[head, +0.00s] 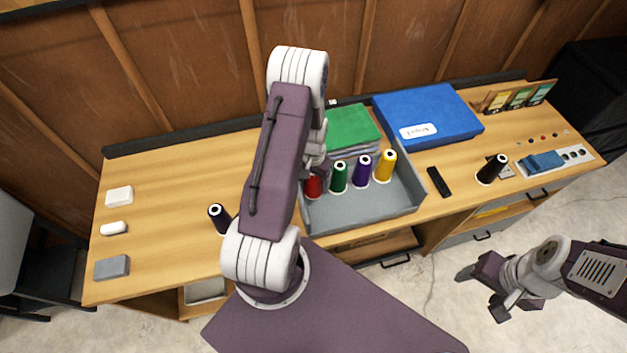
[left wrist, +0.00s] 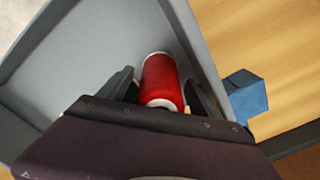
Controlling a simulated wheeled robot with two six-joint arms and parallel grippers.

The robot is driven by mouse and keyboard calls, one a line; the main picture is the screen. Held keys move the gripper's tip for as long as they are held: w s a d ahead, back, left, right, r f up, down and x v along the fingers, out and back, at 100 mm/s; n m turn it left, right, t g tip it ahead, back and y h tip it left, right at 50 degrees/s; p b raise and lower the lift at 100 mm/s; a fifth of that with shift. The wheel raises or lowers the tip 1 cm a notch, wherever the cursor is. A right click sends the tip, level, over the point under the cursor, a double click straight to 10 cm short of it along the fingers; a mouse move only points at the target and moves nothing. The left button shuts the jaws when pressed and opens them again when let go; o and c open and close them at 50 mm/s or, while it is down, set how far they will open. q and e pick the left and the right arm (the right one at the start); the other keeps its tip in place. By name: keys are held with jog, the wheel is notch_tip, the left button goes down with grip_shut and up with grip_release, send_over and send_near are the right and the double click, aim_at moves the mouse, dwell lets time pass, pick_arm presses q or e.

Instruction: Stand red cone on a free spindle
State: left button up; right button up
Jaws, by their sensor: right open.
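The red cone (head: 313,187) stands at the left end of a row of cones in the grey tray (head: 345,219), partly hidden by my left arm. In the left wrist view the red cone (left wrist: 162,78) lies between the two fingers of my left gripper (left wrist: 160,88), with a gap on each side. My left gripper is open around it, low in the tray. In the head view the arm hides its fingers. My right gripper (head: 482,292) is open and empty over the floor at the lower right. I cannot make out a free spindle.
Green (head: 339,177), purple (head: 361,170) and yellow (head: 384,166) cones stand close to the right of the red one. Dark cones stand left (head: 219,218) and right (head: 491,169) of the tray. A blue block (left wrist: 247,93) sits just outside the tray wall. The left bench is mostly clear.

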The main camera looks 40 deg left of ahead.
pick_arm(q)
notch_tip(320, 180, up, 9)
jog(key=shift+r+b, duration=0.1)
jog(key=shift+b, duration=0.25)
jog(key=d+r+m+t, duration=0.2)
jog(key=d+r+m, duration=0.1)
jog(key=d+r, duration=0.75)
jog(key=s+d+f+n, duration=0.2)
jog(key=s+d, duration=0.2)
jog(key=s, duration=0.5)
jog(key=shift+s+f+g, duration=0.25)
jog(key=shift+f+g, duration=0.1)
jog(key=shift+g, duration=0.05)
jog(key=shift+s, duration=0.1)
